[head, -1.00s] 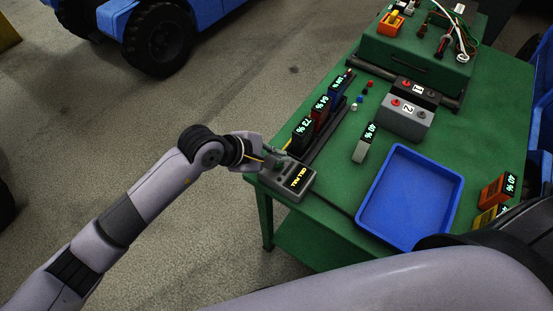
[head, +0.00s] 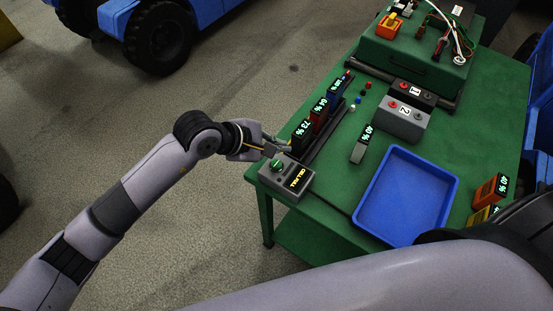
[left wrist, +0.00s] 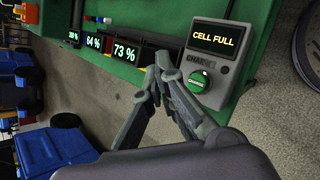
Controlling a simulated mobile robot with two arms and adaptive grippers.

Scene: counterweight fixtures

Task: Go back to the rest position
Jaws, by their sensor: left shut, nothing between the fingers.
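My left gripper (head: 284,147) is shut and empty at the near left corner of the green table, just above and beside the grey charger box (head: 287,178).
Cells reading 73 % (head: 301,134), 64 % (head: 318,114) and 100 % (head: 335,93) stand in a row beside the left gripper. A 40 % cell (head: 361,145), a blue tray (head: 408,195) and a grey block marked 2 (head: 402,121) are on the table. Open floor lies left.

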